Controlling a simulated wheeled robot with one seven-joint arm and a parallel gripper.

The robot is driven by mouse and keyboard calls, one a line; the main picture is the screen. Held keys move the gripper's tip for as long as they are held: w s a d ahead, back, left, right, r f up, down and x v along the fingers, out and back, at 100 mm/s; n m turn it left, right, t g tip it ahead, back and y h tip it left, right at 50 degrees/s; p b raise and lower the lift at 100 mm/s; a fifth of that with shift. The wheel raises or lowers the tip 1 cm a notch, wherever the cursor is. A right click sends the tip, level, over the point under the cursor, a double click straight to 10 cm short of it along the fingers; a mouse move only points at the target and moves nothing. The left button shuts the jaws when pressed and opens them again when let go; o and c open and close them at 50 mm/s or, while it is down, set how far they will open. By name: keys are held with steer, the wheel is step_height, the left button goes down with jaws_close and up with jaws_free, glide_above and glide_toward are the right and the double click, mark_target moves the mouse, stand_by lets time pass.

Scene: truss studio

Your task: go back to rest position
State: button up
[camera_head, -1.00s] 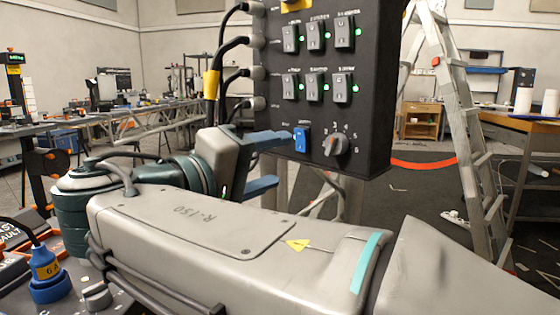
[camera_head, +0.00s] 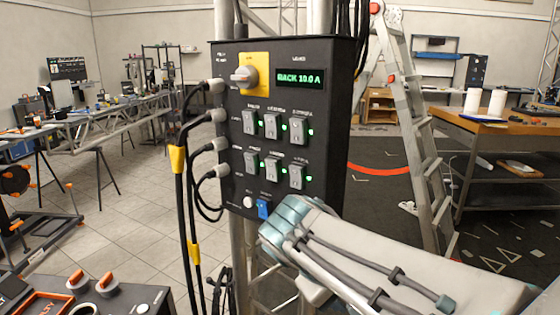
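My arm (camera_head: 400,262) crosses the lower right of the head view, with its teal-banded end just below and in front of the panel's lower right. My gripper and its fingers do not show. The dark control box (camera_head: 330,130) stands upright on a post in the middle. It has a grey rotary knob on a yellow plate (camera_head: 256,68), a lit green display (camera_head: 299,77), several rocker switches with green lights beside them, a white button (camera_head: 249,202) and a blue switch (camera_head: 263,208). My arm hides the spot to the right of the blue switch.
Black cables (camera_head: 179,190) hang from the box's left side. A stepladder (camera_head: 415,140) and a wooden-topped bench (camera_head: 500,123) stand at right. Truss tables (camera_head: 120,110) line the left. A panel with orange knobs (camera_head: 95,290) is at bottom left. Open tiled floor lies left of the post.

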steer(key=s+d+r+m+g+y+p, duration=0.1)
steer(key=s+d+r+m+y+p, duration=0.2)
steer(key=p, duration=0.8)
steer(key=s+m+y, duration=0.2)
steer(key=s+y, duration=0.1)
steer(key=shift+s+p, duration=0.25)
steer(key=shift+p, duration=0.05)
stand_by(1.0)
